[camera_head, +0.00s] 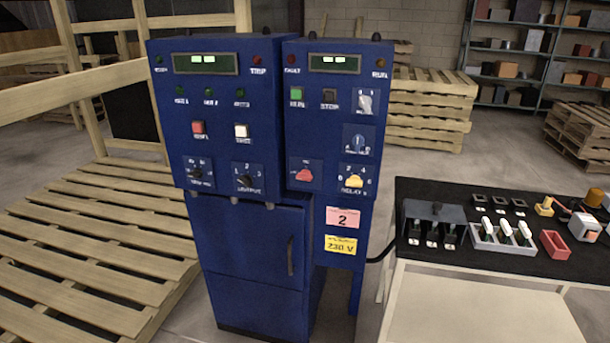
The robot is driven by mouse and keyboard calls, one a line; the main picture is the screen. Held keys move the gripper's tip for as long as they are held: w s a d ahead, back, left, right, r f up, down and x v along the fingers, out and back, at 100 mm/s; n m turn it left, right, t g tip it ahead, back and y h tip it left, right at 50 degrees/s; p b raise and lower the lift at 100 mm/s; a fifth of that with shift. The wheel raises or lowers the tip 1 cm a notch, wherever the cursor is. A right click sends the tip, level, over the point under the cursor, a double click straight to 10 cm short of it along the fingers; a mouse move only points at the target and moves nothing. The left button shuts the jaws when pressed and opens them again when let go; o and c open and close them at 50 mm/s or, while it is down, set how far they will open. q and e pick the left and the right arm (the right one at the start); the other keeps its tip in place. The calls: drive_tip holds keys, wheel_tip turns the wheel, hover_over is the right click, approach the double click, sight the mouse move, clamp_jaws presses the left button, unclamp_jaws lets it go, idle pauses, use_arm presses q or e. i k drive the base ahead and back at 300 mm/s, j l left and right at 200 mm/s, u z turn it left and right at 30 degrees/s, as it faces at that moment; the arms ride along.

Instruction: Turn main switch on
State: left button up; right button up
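A blue control cabinet with two panels stands in the middle of the head view. The right panel (334,140) carries a red rotary knob (304,174) at its lower left, a yellow knob (353,181) at its lower right, a blue dial (358,142) and a grey switch (365,101). It also has a green button (296,94) and a dark button (329,96). The left panel (215,120) has black knobs, a red button (198,128) and a white button (241,131). I cannot read which control is labelled the main switch. Neither gripper is in view.
A black-topped table (411,262) with small trays and parts stands to the right. Wooden pallets (90,250) lie at the left and more are stacked behind (425,110). Loaded shelves (535,52) stand at the back right. A dark cable runs from cabinet to table.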

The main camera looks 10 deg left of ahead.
sight(305, 174)
drive_tip(key=i, duration=0.15)
drive_tip(key=i+u, duration=0.25)
drive_tip(key=u, duration=0.2)
drive_tip(key=i+l+u, duration=0.15)
drive_tip(key=u, duration=0.3)
drive_tip(key=i, duration=0.1)
